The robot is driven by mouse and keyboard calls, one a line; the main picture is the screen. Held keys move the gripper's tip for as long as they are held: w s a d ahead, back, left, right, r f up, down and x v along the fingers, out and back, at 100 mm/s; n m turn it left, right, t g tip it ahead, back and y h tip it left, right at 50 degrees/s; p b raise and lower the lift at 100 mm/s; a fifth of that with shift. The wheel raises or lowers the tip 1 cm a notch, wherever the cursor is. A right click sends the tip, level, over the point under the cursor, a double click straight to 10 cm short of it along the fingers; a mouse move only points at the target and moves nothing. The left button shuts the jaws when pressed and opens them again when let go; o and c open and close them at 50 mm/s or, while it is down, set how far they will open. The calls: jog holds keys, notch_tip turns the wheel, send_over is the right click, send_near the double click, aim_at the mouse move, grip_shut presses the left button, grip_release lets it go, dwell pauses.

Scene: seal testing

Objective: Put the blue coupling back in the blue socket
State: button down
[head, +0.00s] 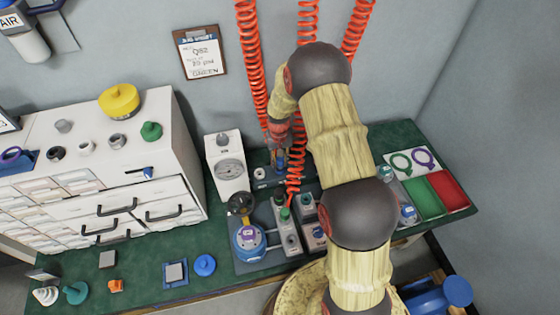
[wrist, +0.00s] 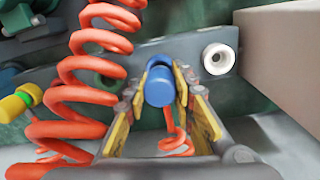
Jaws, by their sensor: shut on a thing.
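The blue coupling (wrist: 158,88) is between my gripper's yellow-padded fingers (wrist: 160,80) in the wrist view, and the gripper is shut on it. A red hose runs below it. In the head view my gripper (head: 279,143) is at the back of the bench, with the blue coupling (head: 281,163) just below it. The coupling is in front of a grey socket bar (wrist: 195,48). A blue edge (wrist: 157,62) shows right behind the coupling; I cannot tell if it is the blue socket's ring or the coupling's far end, or whether they touch. The rest of the blue socket is hidden.
A white-ringed socket (wrist: 218,58) is right of the coupling on the bar. A coiled red hose (wrist: 85,75) hangs close on the left, partly over a green socket. A gauge box (head: 229,165) stands left of my gripper. Red and green trays (head: 447,190) lie at the right.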

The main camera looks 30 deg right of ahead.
jog(key=shift+f, duration=0.7)
jog(key=c, duration=1.4)
grip_release()
notch_tip(320, 180, up, 12)
jog(key=shift+a, duration=0.1)
